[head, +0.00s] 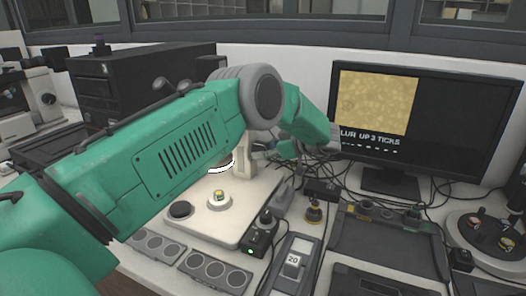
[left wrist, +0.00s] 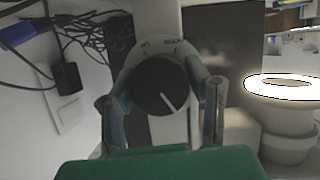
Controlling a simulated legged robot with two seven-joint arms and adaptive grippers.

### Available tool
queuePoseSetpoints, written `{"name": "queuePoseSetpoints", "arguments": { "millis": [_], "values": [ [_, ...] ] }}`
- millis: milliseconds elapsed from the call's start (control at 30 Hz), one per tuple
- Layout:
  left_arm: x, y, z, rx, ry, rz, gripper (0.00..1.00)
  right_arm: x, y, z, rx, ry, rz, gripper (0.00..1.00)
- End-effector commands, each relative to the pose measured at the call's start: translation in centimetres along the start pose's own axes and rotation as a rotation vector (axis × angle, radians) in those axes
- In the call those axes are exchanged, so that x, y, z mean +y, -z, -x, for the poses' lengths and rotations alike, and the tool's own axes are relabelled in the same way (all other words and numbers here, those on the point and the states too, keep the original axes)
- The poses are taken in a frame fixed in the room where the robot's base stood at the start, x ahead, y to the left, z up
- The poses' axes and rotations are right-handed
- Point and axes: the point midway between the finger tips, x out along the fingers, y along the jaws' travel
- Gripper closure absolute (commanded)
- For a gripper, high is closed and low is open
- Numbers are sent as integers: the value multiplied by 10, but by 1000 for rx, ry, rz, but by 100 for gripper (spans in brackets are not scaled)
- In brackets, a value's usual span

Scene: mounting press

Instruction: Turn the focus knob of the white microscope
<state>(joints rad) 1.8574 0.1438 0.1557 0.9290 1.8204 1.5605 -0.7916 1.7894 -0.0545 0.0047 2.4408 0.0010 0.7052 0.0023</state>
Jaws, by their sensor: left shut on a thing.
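The white microscope stands in the middle of the head view, its pale base (head: 232,222) in sight and much of its upper part hidden behind my left arm. Its focus knob (left wrist: 160,85) is a black disc with a white pointer line in the left wrist view; the line points to the lower right. My left gripper (head: 268,152) is at the right side of the microscope's column (head: 246,163). In the left wrist view its fingers (left wrist: 164,100) lie on either side of the knob, shut on it. The knob is hidden in the head view. My right gripper is not in view.
The monitor (head: 430,110) shows a yellow picture and text ending "UP 3 TICKS". A glowing ring light (left wrist: 285,87) is right of the knob. A black control box (head: 263,232), cables and trays crowd the bench. Another microscope (head: 30,95) stands far left.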

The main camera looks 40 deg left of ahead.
Motion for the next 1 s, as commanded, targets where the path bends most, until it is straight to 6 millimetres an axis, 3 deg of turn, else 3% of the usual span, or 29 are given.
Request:
{"name": "queuePoseSetpoints", "arguments": {
  "millis": [400, 833, 867, 900, 1000],
  "values": [
    [2, -1, -2, -6, 131, -315, 85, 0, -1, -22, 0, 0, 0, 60],
    [2, 3, -1, -7, 147, -358, 85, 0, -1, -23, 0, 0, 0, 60],
    [3, 3, -1, -7, 147, -358, 46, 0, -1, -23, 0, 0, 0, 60],
    [2, 3, -1, -7, 148, -358, 36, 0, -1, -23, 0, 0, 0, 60],
    [2, 3, 0, -8, 149, -359, 36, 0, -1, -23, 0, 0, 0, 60]
  ]
}}
